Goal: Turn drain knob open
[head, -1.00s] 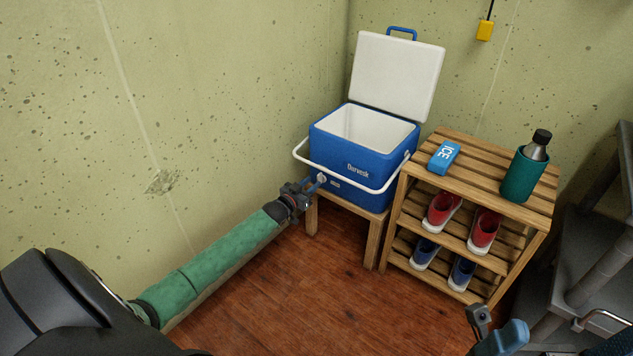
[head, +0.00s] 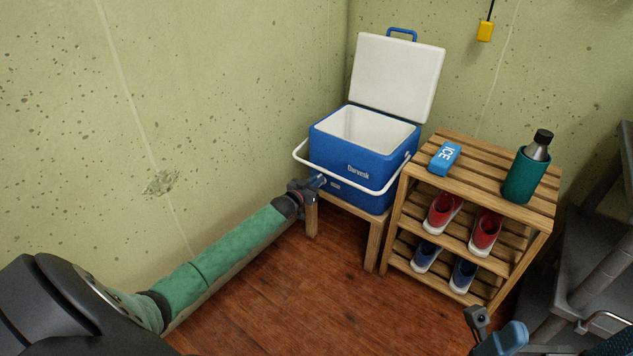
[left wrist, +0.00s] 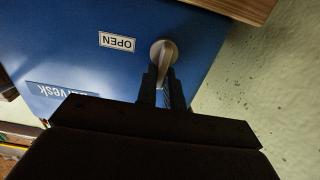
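The blue cooler (head: 340,158) stands on a low wooden stool with its white lid up. Its drain knob (left wrist: 163,50) is a round metallic disc with a narrow grip, on the cooler's front. An OPEN label (left wrist: 117,42) is beside the knob. My left gripper (head: 316,182) is at the knob; in the left wrist view its two fingers (left wrist: 163,88) are close together around the knob's grip, and they look shut on it. The fingers hide part of the grip. My right gripper (head: 482,324) is only partly in view at the bottom right, away from the cooler.
A slatted wooden rack (head: 470,165) stands right of the cooler, with an ICE pack (head: 444,157), a bottle in a teal holder (head: 526,175) and red and blue shoes. The cooler's white handle (head: 336,173) hangs across its front above the knob. A concrete wall is at the left.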

